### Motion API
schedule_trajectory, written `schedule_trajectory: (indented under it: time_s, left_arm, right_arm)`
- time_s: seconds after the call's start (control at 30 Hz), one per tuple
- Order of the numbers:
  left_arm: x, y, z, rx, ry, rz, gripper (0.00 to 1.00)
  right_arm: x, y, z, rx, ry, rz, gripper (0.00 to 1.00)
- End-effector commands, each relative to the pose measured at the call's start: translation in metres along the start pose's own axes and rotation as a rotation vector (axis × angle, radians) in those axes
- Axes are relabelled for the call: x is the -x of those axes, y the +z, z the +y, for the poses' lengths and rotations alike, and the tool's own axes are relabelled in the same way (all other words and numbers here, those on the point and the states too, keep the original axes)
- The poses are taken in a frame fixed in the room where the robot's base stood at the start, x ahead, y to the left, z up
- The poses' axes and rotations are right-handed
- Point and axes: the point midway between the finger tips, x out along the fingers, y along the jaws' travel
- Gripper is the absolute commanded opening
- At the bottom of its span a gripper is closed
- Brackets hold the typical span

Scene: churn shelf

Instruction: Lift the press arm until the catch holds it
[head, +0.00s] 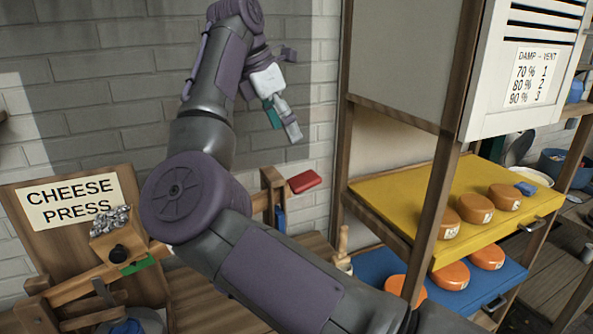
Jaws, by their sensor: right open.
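The wooden press arm (75,288) slopes up to the right from the cheese press at lower left. A box of grey lumps (112,238) sits on it, with a dark knob and a green strip beside it. My right arm hides its middle. A red grip (305,181) shows at its right end, beside an upright wooden post (272,190) with a blue part (281,218). Whether a catch holds the arm cannot be told. My right gripper (283,119) is open and empty, above the red grip and apart from it. My left gripper is not in view.
A sign reading CHEESE PRESS (70,201) is on a backboard. At right, a wooden rack holds a yellow shelf (400,190) and a blue shelf (377,268) with orange cheeses. A white vent cabinet (525,70) stands above. The grey brick wall is behind.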

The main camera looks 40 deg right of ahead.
Motion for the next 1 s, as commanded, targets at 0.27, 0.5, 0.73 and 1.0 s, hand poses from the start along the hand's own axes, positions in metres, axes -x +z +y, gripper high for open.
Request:
schedule_trajectory:
  time_s: [0.27,0.5,0.73,1.0]
  left_arm:
    - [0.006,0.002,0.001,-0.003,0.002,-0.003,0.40]
    - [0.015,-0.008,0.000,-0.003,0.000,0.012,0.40]
    - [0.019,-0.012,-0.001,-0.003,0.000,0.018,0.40]
    - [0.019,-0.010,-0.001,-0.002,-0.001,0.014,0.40]
  right_arm:
    - [-0.057,0.000,0.000,0.000,-0.004,0.000,0.81]
    - [-0.102,0.000,-0.001,0.001,-0.003,-0.001,0.81]
    - [-0.122,0.000,0.000,0.001,0.000,-0.001,0.81]
    - [-0.125,0.000,0.000,0.001,0.000,0.000,0.81]
